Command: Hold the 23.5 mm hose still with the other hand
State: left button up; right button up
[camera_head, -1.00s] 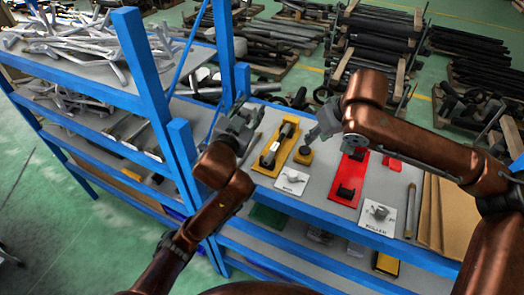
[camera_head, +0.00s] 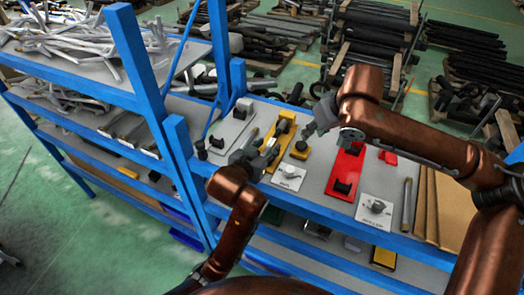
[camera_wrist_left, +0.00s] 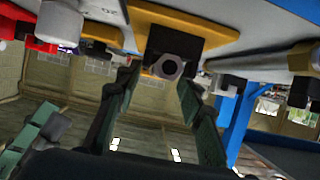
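A yellow plate (camera_head: 287,117) with black holders lies on the blue-framed shelf. In the left wrist view, a grey tube end (camera_wrist_left: 168,68) shows in its black holder (camera_wrist_left: 190,42). My left gripper (camera_head: 268,152) is at the plate's near end. Its green-padded fingers (camera_wrist_left: 155,95) are apart, with the tube end seen beyond and between them; I see no contact. A pale tube (camera_wrist_left: 268,65) lies on the neighbouring grey plate (camera_head: 231,128). No 23.5 mm marking is legible. My right gripper (camera_head: 318,122) hangs above the shelf right of the yellow plate; its finger gap is unclear.
A yellow block with a black top (camera_head: 300,150) and a white labelled plate (camera_head: 289,178) stand close by. A red plate (camera_head: 345,170) and the roller plate (camera_head: 376,211) lie to the right. Blue uprights (camera_head: 186,180) stand left of my left gripper.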

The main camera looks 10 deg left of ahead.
pick_arm(q)
jog(key=shift+x, duration=0.8)
jog(key=shift+c, duration=0.4)
grip_shut()
dwell(0.6)
